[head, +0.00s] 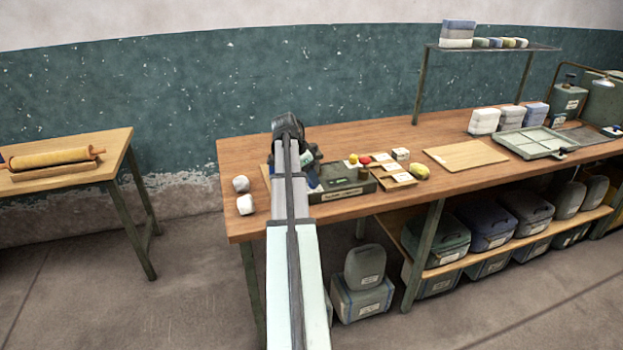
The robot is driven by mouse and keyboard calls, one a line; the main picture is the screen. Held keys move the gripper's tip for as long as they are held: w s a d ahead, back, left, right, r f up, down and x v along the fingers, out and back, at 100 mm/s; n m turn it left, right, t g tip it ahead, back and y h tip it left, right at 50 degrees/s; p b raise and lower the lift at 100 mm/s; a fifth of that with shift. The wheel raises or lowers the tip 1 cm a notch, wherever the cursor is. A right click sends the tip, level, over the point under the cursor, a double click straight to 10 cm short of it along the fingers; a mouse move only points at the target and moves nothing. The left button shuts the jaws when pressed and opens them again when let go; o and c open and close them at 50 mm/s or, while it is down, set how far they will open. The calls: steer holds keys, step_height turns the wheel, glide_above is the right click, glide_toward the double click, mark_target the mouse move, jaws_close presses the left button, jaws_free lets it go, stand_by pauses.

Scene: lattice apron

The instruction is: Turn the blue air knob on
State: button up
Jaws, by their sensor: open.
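A dark green box (347,190) with a label on its front edge stands near the left end of the workbench. I cannot make out a blue knob; it may be too small to see or hidden behind my arm. My arm reaches from the bottom of the view to the bench. My gripper (311,163) is at its far end, by the left side of the box. Its fingers are small and partly covered by the arm, so contact with the box cannot be told.
A small yellow ball (353,158), a red piece (365,160), a white block (401,154) and a yellow-green lump (419,170) sit around the box. A flat board (465,156) lies right. Bins fill the shelf below.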

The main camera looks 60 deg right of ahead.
steer(key=shift+x, duration=0.9)
steer(key=c, duration=1)
steer(key=n+t, duration=0.1)
steer(key=n, duration=0.1)
steer(key=shift+s+a+n+h, duration=0.1)
steer(key=shift+a+n+h, duration=0.05)
steer(key=shift+n+h, duration=0.2)
steer(key=shift+s+n+t, duration=0.1)
steer(key=shift+n+t, duration=0.8)
steer(key=shift+n, duration=1.35)
